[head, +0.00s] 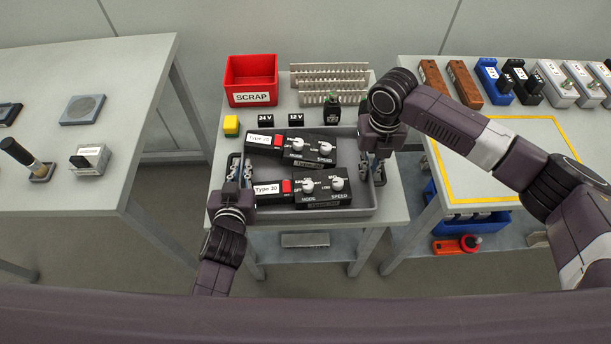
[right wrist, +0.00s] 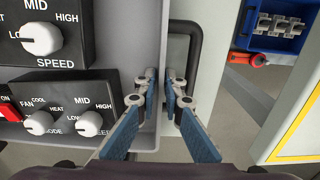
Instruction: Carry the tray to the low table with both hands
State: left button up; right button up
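The grey tray (head: 352,208) rests on the middle table (head: 208,200). It holds two black control units, one labelled Type 30 (head: 322,190) and one behind it (head: 306,148), each with a label and a red switch. My left gripper (head: 240,172) points down at the tray's left end, its fingers on either side of the wall. My right gripper (head: 373,172) is at the right end. In the right wrist view its fingertips (right wrist: 161,82) close on the tray wall, beside a dark handle (right wrist: 196,55). A table with a yellow outline (head: 497,120) stands at the right.
Several devices line the right table's back. Its yellow-outlined area is clear apart from my arm above it. A floor gap separates the tables.

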pick_arm(q)
jog(key=shift+o, duration=1.2)
pick_arm(e)
jog(key=shift+o, duration=1.2)
jog(key=shift+r, duration=0.1)
pick_arm(q)
jog(key=shift+r, duration=0.1)
